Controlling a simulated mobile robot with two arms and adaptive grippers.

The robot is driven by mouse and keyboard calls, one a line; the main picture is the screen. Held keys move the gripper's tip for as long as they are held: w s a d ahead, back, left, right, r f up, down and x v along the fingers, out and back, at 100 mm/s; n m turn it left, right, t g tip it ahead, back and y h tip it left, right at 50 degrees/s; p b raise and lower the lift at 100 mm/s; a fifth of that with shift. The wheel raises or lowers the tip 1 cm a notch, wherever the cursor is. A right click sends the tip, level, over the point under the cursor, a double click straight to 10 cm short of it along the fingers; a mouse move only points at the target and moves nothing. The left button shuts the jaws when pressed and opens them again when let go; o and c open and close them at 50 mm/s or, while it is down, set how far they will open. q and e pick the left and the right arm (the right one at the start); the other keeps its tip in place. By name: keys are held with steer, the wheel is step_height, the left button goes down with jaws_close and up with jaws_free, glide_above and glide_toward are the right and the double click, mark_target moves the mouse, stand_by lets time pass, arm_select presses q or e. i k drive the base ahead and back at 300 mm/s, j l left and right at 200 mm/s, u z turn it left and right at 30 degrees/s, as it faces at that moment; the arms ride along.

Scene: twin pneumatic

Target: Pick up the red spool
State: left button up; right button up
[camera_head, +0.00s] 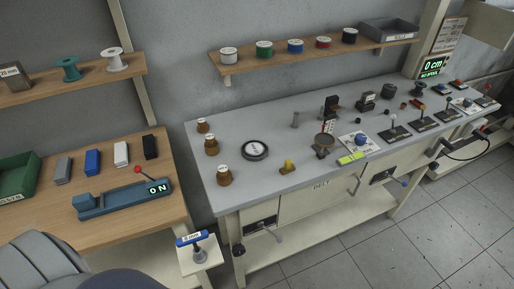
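The red spool (323,43) stands upright on the wooden wall shelf (270,63) above the grey workbench. It has a white-looking top and a red band. It sits between a blue spool (295,46) on its left and a dark spool (349,36) on its right. A green spool (264,49) and a white spool (228,56) stand further left on the same shelf. Neither of my grippers shows in the head view, so I cannot see their state.
The grey workbench (270,187) below holds brass jars, a round gauge and several levers. A grey bin (389,30) stands at the shelf's right end. A wooden table (96,229) is on the left. Open tiled floor (405,240) lies at the lower right.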

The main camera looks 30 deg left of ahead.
mark_target(322, 43)
steer(key=i+l, duration=0.25)
steer(key=l, duration=0.15)
steer(key=i+l+u, duration=0.35)
steer(key=l, duration=0.25)
steer(key=l+u, duration=0.2)
steer(key=i+l+u, duration=0.2)
steer(key=l, duration=0.25)
steer(key=k, duration=0.05)
